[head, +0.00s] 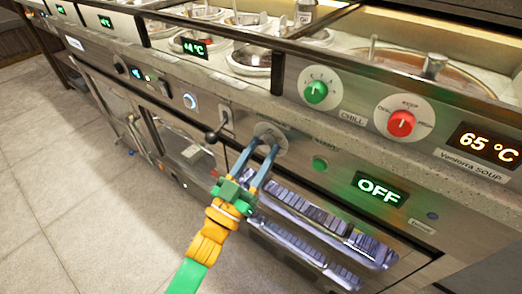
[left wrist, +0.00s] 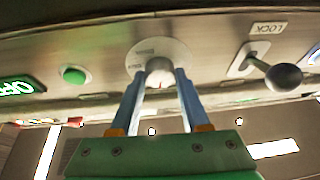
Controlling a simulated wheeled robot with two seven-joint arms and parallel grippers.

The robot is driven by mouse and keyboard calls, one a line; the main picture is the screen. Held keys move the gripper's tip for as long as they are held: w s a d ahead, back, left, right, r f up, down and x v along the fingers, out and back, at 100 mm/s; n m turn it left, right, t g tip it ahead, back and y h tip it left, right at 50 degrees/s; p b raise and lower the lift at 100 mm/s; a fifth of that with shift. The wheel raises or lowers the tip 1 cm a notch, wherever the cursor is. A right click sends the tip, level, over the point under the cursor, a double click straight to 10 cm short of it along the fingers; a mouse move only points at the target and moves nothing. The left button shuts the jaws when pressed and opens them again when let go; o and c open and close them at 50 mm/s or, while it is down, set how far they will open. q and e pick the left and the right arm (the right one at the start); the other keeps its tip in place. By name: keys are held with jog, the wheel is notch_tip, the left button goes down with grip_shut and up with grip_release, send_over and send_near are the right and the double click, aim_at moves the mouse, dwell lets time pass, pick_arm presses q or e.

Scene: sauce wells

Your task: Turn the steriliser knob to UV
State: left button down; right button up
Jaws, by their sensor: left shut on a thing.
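The steriliser knob (left wrist: 159,72) is a small pale knob with a red mark, on a round light dial plate (left wrist: 141,57) on the counter's front panel. The dial plate also shows in the head view (head: 270,133). My left gripper (head: 266,150) has its two blue fingers shut on the knob, one on each side, as the left wrist view also shows (left wrist: 158,85). The dial lettering is too small to read. A display (head: 380,190) to the right of the knob reads OFF in green. My right gripper is not in view.
A green button (head: 320,163) sits right of the knob. A lock lever with a dark ball (head: 211,137) sticks out to its left. Green (head: 316,92) and red (head: 401,123) knobs are above. Racks of metal items (head: 330,228) lie below. Open floor is at left.

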pick_arm(q)
jog(key=m+g+h, duration=0.1)
jog(key=m+h, duration=0.1)
jog(key=m, duration=0.2)
jog(key=shift+p, duration=0.35)
jog(key=m+g, duration=0.1)
jog(key=m, duration=0.1)
jog(key=shift+w+a+m+h, duration=0.1)
jog(key=shift+a+m+h, duration=0.05)
jog(key=shift+m+h, duration=0.2)
jog(key=m+g+h+p, duration=0.1)
jog(key=m, duration=0.2)
jog(key=shift+m+g, duration=0.35)
jog(key=shift+g, duration=0.05)
jog(key=shift+a+m+g+h, duration=0.1)
jog(key=shift+m+g+h, duration=0.25)
jog(key=shift+m, duration=0.35)
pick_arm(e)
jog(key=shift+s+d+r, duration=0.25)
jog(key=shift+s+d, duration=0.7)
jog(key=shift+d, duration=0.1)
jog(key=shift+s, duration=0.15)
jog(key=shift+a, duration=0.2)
pick_arm(q)
jog(key=shift+c, duration=1.9)
grip_release()
jog(key=v, duration=0.7)
jog(key=shift+p, duration=0.3)
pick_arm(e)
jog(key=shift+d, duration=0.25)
